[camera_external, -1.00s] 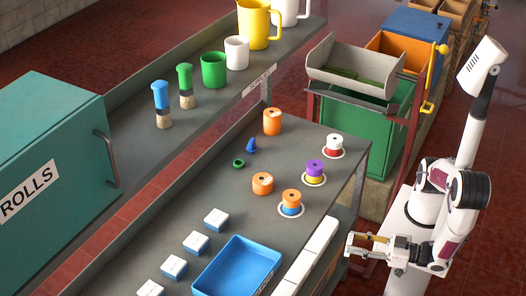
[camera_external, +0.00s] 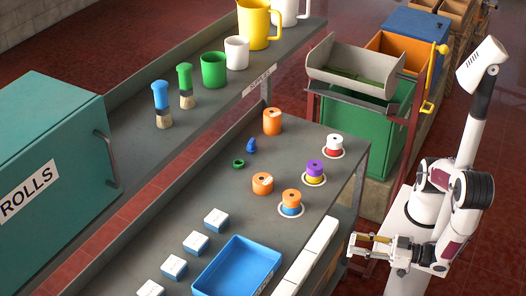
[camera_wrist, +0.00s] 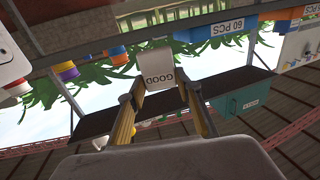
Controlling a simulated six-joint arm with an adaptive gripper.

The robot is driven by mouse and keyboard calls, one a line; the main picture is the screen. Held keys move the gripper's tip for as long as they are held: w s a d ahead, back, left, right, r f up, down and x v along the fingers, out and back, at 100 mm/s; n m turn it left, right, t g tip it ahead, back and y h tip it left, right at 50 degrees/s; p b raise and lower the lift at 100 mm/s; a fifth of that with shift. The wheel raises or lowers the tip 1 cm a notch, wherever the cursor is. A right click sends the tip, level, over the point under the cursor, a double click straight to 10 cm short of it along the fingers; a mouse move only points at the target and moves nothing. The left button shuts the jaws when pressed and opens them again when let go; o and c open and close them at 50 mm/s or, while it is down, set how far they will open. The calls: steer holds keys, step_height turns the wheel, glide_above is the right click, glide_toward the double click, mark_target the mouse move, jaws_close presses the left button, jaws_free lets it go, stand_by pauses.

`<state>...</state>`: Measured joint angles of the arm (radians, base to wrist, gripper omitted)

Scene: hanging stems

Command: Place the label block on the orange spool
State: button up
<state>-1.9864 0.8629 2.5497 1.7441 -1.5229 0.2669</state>
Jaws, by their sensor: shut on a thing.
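My gripper (camera_external: 352,244) is at the right, out past the front edge of the table and apart from the spools. In the wrist view its two yellow fingers (camera_wrist: 158,98) are shut on a white label block (camera_wrist: 158,78) marked GOOD, which appears upside down. An orange spool sits on a blue one (camera_external: 291,201) inside a white ring; the orange spool (camera_external: 291,194) is on top. Another orange spool (camera_external: 262,183) stands to its left, and a taller orange one (camera_external: 272,122) stands farther back.
A purple spool on yellow (camera_external: 314,169) and a white one on red (camera_external: 334,144) stand in white rings. A blue tray (camera_external: 238,268) and several blue-white boxes (camera_external: 196,243) are nearer the camera. A blue figure (camera_external: 251,146) and green ring (camera_external: 238,163) lie farther back.

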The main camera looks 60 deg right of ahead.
steer(key=shift+w+d, duration=0.1)
steer(key=shift+w, duration=0.05)
steer(key=w+d+r+m+h, duration=0.2)
steer(key=w+m+h, duration=0.25)
steer(key=w, duration=0.35)
steer(key=w+d+r+m+h, duration=0.2)
steer(key=w+m+h, duration=0.1)
steer(key=w+h, duration=0.4)
steer(key=w+d+r+m+g+h, duration=0.2)
steer(key=w+r+m+g+h, duration=0.2)
steer(key=w+r, duration=0.7)
steer(key=shift+r+g+h, duration=0.3)
steer(key=shift+r+h, duration=0.45)
steer(key=shift+h, duration=0.1)
steer(key=shift+f, duration=0.1)
steer(key=shift+f, duration=3.05)
